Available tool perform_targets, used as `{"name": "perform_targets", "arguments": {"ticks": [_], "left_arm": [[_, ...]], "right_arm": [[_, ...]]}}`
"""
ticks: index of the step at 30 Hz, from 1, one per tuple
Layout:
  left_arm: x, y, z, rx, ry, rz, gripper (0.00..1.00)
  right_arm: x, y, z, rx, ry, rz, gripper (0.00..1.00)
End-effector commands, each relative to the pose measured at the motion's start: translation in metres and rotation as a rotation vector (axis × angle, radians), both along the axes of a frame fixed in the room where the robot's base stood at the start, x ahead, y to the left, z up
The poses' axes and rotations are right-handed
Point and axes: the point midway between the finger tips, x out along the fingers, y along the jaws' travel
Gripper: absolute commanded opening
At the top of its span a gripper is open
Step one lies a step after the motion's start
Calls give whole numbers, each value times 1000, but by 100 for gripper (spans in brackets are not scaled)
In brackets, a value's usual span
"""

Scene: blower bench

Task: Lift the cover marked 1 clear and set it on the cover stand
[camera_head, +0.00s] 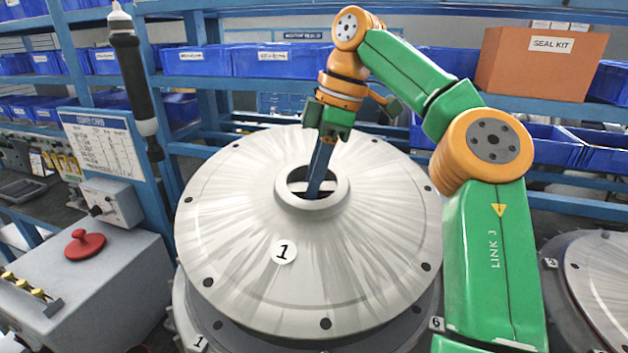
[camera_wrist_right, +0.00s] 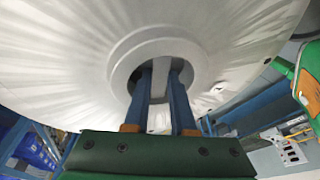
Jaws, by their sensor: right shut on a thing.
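The cover marked 1 (camera_head: 235,225) is a broad pale metal cone with a raised collar around a central hole and dark holes along its rim. My right gripper (camera_head: 318,185) reaches down into that hole from above. Its two blue fingers also show in the right wrist view (camera_wrist_right: 163,95), shut on a grey bar inside the collar. The cover appears raised over a round grey housing (camera_head: 190,318) labelled 1, which shows below its front edge; the size of the gap is unclear. The cover hides most of the housing. I cannot make out the cover stand. My left gripper is not in view.
A second round unit marked 2 (camera_head: 600,285) stands at the right. A grey control box (camera_head: 90,285) with a red knob (camera_head: 85,243) is at the left. A black tool (camera_head: 130,70) stands upright there. Blue shelves with bins (camera_head: 275,60) and a seal kit box (camera_head: 540,65) are behind.

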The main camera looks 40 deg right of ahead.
Motion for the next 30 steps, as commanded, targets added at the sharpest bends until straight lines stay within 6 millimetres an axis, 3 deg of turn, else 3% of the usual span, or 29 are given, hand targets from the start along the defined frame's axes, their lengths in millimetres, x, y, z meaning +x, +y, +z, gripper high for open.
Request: {"name": "perform_targets", "arguments": {"ticks": [30], "left_arm": [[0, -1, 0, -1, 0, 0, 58]], "right_arm": [[0, 0, 8, 0, -3, -2, 0]]}}
